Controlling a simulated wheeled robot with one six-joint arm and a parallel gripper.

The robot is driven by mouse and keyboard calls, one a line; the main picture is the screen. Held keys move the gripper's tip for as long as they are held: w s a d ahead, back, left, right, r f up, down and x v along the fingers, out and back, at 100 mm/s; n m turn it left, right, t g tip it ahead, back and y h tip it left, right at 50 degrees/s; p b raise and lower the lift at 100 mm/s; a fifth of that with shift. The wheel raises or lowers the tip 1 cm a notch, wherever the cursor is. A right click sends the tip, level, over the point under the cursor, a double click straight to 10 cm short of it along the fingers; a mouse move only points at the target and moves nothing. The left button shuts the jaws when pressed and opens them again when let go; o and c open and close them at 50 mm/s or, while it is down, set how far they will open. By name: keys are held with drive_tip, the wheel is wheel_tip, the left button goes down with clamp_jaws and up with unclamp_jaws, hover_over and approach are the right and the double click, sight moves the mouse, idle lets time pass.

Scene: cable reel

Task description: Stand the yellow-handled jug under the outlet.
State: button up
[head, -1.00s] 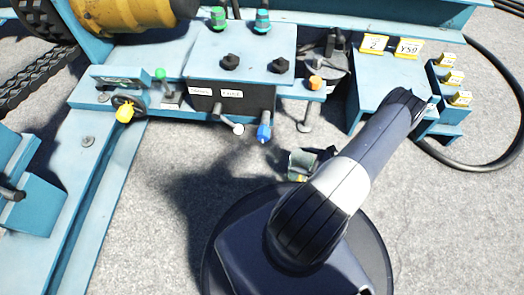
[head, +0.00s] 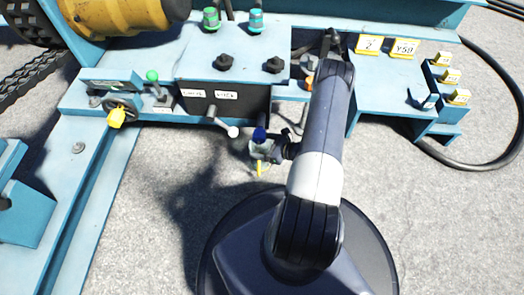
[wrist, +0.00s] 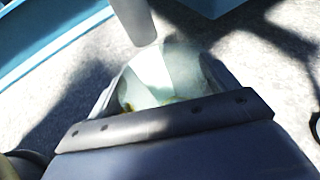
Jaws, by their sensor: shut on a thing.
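The jug (head: 266,150) is small and clear with a yellow handle (head: 260,168). My gripper (head: 284,149) comes from the right and is shut on the jug. In the wrist view the pale, see-through jug body (wrist: 160,78) is between the jaws, with a grey cylinder just above it. Its base is hidden, so I cannot tell whether it touches the ground.
The orange-topped part is mostly hidden behind my arm. Grey ground in front is clear.

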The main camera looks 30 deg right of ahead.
wheel_tip(320, 180, down, 4)
drive_tip(key=shift+r+b, duration=0.15)
drive_tip(key=shift+b, duration=0.95)
drive_tip(key=shift+r, duration=0.1)
drive_tip(key=o, duration=1.2)
drive_tip(key=shift+o, duration=0.2)
drive_tip(key=p, duration=0.5)
approach(252, 148)
drive_tip(key=v, duration=0.7)
